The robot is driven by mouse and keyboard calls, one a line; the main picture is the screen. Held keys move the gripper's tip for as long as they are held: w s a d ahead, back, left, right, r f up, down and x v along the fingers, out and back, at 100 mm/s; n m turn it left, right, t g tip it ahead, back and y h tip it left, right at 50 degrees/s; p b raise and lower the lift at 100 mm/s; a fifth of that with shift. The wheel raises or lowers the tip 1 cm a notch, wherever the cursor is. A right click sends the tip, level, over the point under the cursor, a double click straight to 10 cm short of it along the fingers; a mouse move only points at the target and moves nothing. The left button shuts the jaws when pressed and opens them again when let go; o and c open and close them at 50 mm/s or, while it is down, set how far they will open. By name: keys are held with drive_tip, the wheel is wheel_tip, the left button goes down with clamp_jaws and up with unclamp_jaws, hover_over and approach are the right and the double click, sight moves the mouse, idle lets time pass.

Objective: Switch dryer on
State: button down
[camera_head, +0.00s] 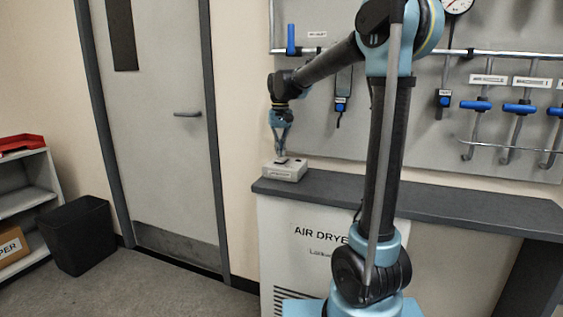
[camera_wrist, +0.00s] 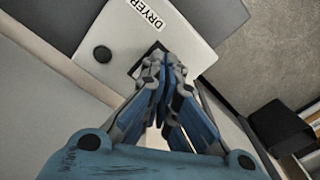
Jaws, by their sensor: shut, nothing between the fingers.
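A small light-grey box (camera_head: 285,171) sits on the left end of the dark counter. In the wrist view the box (camera_wrist: 113,40) carries a white label (camera_wrist: 148,14) reading "DRYER", a round dark knob or button (camera_wrist: 103,54), and a dark square recess or plate (camera_wrist: 137,69) partly hidden by my fingers. My gripper (camera_head: 282,157) points down at the box's top from above. In the wrist view my gripper (camera_wrist: 162,68) is shut with its fingertips together over the dark square. I cannot tell whether the tips touch it.
The counter (camera_head: 430,205) runs right, above a white cabinet (camera_head: 290,235) marked "AIR DRYE…". A wall panel behind holds blue-handled valves (camera_head: 476,105), pipes and a gauge (camera_head: 458,4). A closed door (camera_head: 155,120), black bin (camera_head: 78,235) and shelf (camera_head: 25,195) stand left.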

sight(280, 159)
drive_tip(key=shift+f, duration=1)
idle(1.0)
drive_tip(key=shift+r, duration=3.5)
